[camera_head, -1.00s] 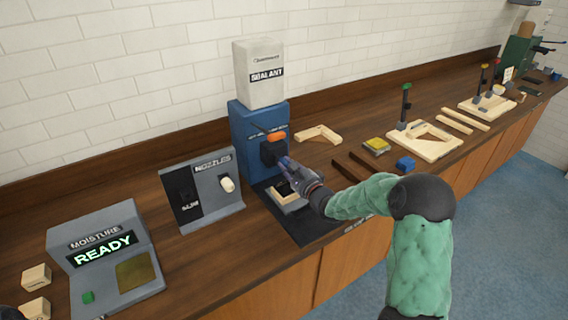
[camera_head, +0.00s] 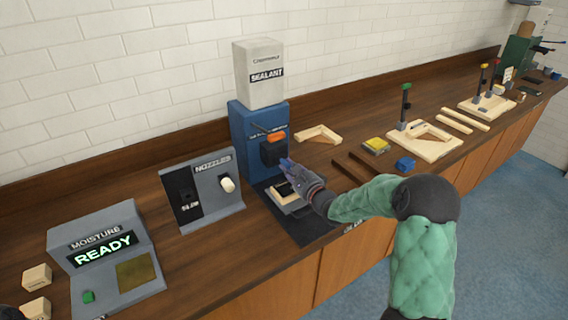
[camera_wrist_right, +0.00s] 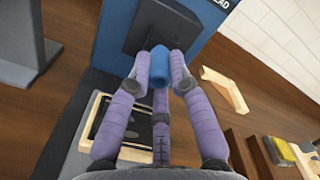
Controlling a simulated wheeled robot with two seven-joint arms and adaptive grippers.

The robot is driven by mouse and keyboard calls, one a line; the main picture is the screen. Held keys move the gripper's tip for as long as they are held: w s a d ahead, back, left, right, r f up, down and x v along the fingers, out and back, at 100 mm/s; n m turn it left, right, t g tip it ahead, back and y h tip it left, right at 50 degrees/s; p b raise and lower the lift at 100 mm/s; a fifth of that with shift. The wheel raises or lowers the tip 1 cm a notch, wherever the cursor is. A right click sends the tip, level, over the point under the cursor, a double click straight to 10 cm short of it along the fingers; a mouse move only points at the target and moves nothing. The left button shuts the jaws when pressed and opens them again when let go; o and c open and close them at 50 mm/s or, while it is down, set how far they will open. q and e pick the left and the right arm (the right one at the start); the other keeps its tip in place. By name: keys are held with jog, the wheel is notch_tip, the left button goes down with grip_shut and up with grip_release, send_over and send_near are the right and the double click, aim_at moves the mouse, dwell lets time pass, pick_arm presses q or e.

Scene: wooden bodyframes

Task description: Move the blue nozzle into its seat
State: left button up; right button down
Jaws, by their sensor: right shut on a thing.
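The blue nozzle (camera_wrist_right: 160,66) is a short blue cylinder held between the purple fingertips of my right gripper (camera_wrist_right: 159,76) in the wrist view. In the head view my right gripper (camera_head: 289,168) is at the front of the blue sealant dispenser (camera_head: 246,140), just below and right of its dark block (camera_head: 271,153). In the wrist view the nozzle is in front of the dark block (camera_wrist_right: 152,34); whether they touch I cannot tell. The nozzle stand (camera_head: 214,205) has a white nozzle (camera_head: 228,184) on its right side and a dark panel on its left.
An orange lever (camera_head: 276,137) sits above the dark block. A pale frame on a tray (camera_head: 293,207) lies below my right gripper. A moisture meter (camera_head: 110,255) reading READY is at left.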

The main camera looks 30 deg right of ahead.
jog(key=shift+s, duration=0.15)
jog(key=shift+s+d, duration=0.1)
jog(key=shift+s, duration=0.95)
jog(key=shift+s+f, duration=0.1)
